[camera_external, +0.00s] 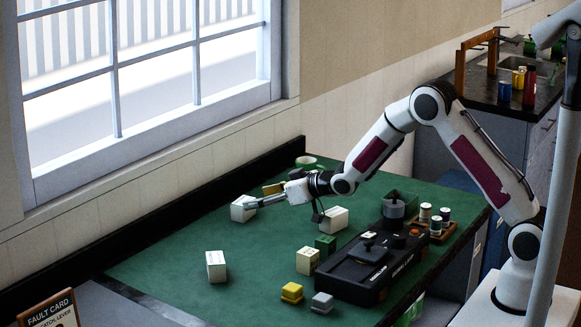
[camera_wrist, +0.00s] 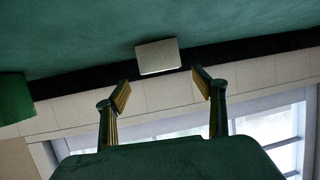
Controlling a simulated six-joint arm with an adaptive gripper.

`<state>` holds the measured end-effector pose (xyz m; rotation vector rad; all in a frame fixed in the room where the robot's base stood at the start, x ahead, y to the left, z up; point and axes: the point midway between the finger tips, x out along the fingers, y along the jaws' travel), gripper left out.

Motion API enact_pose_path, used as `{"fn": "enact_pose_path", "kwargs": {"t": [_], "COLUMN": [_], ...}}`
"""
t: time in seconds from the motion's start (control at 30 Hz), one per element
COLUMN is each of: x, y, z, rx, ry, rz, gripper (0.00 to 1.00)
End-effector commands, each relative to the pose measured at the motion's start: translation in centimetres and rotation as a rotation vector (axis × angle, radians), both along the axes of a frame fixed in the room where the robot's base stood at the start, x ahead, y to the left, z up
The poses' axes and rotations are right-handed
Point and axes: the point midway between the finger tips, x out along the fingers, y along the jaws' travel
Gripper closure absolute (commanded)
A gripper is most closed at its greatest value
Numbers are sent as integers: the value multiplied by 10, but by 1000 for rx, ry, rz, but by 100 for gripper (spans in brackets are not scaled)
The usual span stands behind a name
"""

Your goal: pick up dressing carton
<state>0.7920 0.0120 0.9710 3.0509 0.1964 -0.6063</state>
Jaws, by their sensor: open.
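Several pale cartons stand on the green bench, and I cannot read a label that tells which is the dressing carton. One white carton (camera_external: 243,208) is at the back left, by my gripper's fingertips. A white box (camera_wrist: 157,56) shows in the wrist view, beyond and between the fingertips. My gripper (camera_external: 250,203) reaches left over the bench from the wrist; its fingers are apart with nothing between them in the wrist view (camera_wrist: 163,88). Other pale cartons are one right of my gripper (camera_external: 335,219), one at the front left (camera_external: 216,266) and a cream one (camera_external: 307,261).
A black lever unit (camera_external: 365,268) stands at the front right, beside a wooden rack (camera_external: 437,229) of small jars. Yellow (camera_external: 292,292) and grey (camera_external: 322,302) blocks lie at the front. A green object (camera_wrist: 15,98) shows at left in the wrist view. The bench's left middle is clear.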

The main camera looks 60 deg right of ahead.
Motion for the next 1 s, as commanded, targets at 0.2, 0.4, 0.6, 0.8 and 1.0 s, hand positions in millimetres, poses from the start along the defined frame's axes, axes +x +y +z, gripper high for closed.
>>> {"fn": "enact_pose_path", "kwargs": {"t": [0.2, 0.4, 0.6, 0.8, 1.0], "x": [6, 6, 8, 19, 35], "y": [1, 1, 2, 4, 8], "z": [-3, -3, -5, -13, -22], "rx": [0, 0, 0, -1, -1], "ry": [0, 0, 1, 1, 0], "rz": [0, 0, 0, 1, 1], "gripper": [31, 31, 31, 31, 31]}}
